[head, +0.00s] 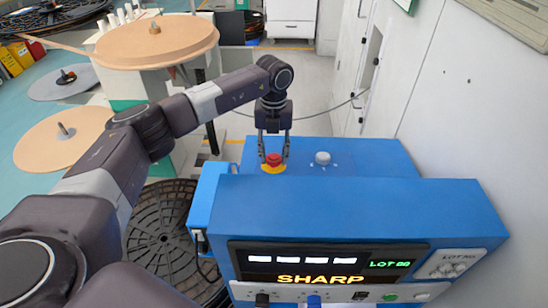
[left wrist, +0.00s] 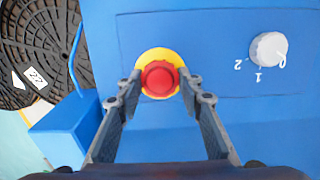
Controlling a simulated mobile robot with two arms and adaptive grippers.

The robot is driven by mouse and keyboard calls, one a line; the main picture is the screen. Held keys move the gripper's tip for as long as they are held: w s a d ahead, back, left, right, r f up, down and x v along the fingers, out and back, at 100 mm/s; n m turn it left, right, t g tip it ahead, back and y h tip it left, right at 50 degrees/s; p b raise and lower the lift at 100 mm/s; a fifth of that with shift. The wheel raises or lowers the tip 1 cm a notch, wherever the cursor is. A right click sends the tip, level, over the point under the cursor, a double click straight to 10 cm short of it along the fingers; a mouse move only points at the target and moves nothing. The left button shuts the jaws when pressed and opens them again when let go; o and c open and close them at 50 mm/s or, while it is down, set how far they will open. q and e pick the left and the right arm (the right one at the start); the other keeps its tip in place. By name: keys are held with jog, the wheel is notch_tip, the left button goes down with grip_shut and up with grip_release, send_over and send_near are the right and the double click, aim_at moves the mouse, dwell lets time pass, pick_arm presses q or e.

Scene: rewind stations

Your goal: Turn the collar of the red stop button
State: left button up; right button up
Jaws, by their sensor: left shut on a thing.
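The red stop button (head: 273,159) sits on a yellow collar (head: 273,169) on top of the blue machine (head: 350,205). In the left wrist view, the red button (left wrist: 160,79) is round and centred on its yellow collar (left wrist: 158,54). My left gripper (head: 273,152) reaches down from above, with one finger on each side of the button. In the left wrist view, its fingertips (left wrist: 160,82) touch or nearly touch the button's left and right sides. The gripper is shut on the red button. My right gripper is not in view.
A white rotary knob (head: 322,158) stands right of the button; the left wrist view shows numbers around it. The machine's front has a lit display (head: 325,262). Large reels (head: 157,42) stand at the left. A grey wall (head: 425,90) rises at the right.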

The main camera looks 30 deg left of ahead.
aim_at(271, 155)
pick_arm(q)
jog(key=shift+a+m+h+b, duration=0.1)
jog(key=shift+m+h+b, duration=0.2)
jog(key=shift+m+b, duration=1.2)
jog(key=shift+m+p, duration=0.5)
jog(key=shift+m, duration=0.1)
jog(key=o, duration=1.2)
jog(key=shift+c, duration=0.2)
notch_tip(271, 155, up, 12)
jog(key=shift+a, duration=0.3)
